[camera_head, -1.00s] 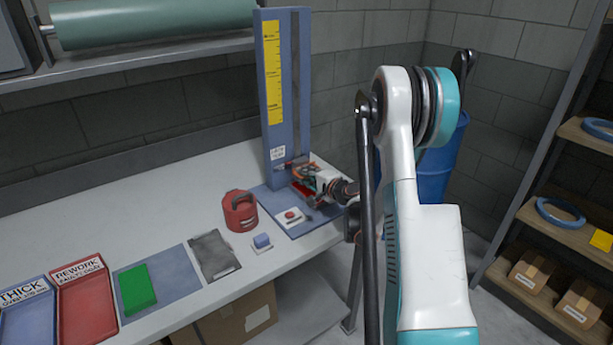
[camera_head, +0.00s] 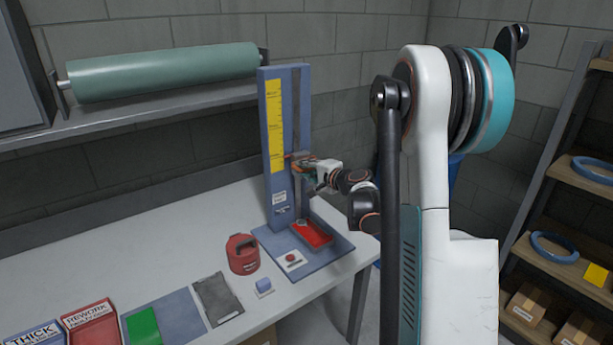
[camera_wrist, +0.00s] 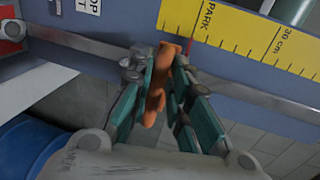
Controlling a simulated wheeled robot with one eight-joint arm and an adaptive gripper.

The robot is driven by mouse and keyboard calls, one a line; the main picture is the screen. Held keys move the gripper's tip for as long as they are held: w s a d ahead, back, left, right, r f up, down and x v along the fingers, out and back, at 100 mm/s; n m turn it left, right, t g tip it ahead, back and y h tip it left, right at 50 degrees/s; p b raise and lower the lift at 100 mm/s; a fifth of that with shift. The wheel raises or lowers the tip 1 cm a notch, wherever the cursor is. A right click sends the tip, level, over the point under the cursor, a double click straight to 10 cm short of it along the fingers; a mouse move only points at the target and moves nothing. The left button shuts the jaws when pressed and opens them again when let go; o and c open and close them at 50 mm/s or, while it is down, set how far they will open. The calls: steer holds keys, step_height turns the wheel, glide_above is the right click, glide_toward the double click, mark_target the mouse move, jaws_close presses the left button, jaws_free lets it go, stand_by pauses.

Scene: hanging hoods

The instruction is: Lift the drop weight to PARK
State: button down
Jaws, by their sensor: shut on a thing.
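The blue drop tower (camera_head: 274,215) stands upright on the bench with a yellow scale (camera_head: 274,125) on its face. The scale also shows in the wrist view (camera_wrist: 245,40), with the word PARK near its left end and 30 cm further right. My gripper (camera_head: 303,166) is at the tower's rail, beside the scale's lower part. In the wrist view its green pads (camera_wrist: 160,90) are shut on an orange handle (camera_wrist: 157,85) of the drop weight. A thin red pointer (camera_wrist: 188,70) shows beside the handle, close to the PARK mark; exact alignment is unclear. The weight's body is mostly hidden.
A red tray (camera_head: 318,235) lies at the tower's foot, below my gripper. A shelf with a green roll (camera_head: 165,72) hangs above the bench.

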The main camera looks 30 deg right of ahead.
steer(key=shift+r, duration=0.35)
steer(key=c, duration=1.6)
jaws_free()
steer(key=v, duration=1.2)
